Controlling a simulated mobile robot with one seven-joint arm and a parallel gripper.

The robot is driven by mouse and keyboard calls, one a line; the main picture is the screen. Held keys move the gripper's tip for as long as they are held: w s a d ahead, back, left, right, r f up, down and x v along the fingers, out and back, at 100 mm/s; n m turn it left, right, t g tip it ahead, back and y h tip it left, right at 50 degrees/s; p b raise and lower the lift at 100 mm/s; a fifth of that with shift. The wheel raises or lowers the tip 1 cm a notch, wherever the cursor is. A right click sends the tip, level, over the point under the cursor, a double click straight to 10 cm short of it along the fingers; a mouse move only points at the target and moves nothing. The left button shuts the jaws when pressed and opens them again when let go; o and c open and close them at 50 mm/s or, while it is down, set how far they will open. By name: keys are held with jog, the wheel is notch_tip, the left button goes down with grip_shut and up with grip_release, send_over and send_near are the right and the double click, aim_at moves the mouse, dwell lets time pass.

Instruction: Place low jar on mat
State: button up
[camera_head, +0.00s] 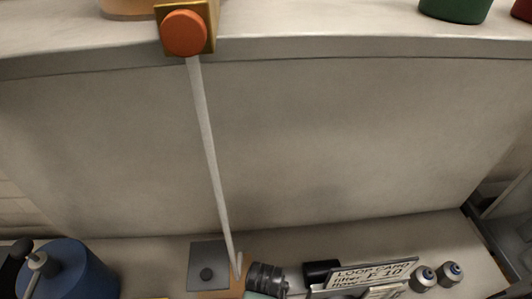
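I cannot tell for certain which thing is the low jar. A dark green round vessel (455,8), cut off by the top edge, stands on the upper ledge at right. A tan rounded thing (128,8) is cut off at the top left. No mat can be made out for certain; a flat grey square (204,254) with a dark round spot lies on the lower surface. My gripper is not in view.
An orange knob (184,33) on a brass block has a pale rod (210,150) slanting down to the lower surface. A blue cylinder (70,272), a dark ribbed thing (265,276), a lettered sign (372,274) and two small capped cylinders (450,274) line the bottom.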

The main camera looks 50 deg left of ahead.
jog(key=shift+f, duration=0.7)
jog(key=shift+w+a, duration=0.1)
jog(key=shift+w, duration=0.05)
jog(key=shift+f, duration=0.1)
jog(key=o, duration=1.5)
